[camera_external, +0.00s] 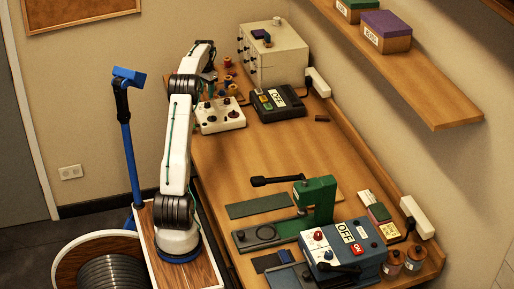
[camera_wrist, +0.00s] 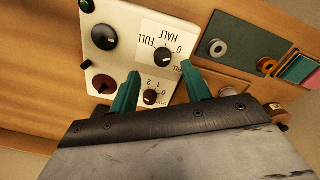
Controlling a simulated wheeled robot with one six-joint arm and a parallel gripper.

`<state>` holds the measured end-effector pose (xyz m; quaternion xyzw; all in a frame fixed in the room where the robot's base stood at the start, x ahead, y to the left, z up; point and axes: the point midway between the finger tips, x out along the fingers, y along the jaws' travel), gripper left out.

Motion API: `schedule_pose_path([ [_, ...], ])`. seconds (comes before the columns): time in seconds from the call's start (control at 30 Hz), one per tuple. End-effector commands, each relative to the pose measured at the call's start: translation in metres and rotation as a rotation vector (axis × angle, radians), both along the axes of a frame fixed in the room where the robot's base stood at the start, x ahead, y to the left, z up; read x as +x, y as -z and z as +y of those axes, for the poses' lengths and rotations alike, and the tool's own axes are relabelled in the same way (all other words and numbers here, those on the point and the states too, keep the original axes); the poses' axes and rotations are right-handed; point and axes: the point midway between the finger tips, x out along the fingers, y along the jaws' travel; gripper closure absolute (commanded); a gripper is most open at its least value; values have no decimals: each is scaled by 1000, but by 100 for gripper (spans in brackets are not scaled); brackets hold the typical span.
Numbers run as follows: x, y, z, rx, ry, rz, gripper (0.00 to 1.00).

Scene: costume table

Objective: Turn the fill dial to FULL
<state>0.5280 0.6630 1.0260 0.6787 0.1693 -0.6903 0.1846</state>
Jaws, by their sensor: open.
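The white control box (camera_external: 220,117) stands on the table toward the back left; its face (camera_wrist: 125,28) fills the upper middle of the wrist view. The fill dial (camera_wrist: 160,54) is a dark knob beside upside-down 0, HALF and FULL markings. Its exact pointer setting is too small to read surely. In the external view my gripper (camera_external: 209,77) is above the box, small and partly hidden.
A second dark dial (camera_wrist: 152,97) marked with numbers lies between the fingers, nearer the palm. A large black knob (camera_wrist: 104,37) and a dark red knob (camera_wrist: 104,84) are on the left. A black device (camera_external: 278,104) marked OFF stands right of the box.

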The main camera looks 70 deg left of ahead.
Motion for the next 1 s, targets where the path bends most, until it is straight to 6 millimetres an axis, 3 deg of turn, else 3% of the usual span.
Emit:
schedule_pose_path([
  [0.03, 4, -19, 7, 31, 39, -13, 52],
  [0.17, 3, -16, 5, 23, 106, -11, 52],
  [0.7, 4, 54, 4, 23, 113, -11, 52],
  [1.0, 4, 60, 4, 23, 113, -11, 52],
])
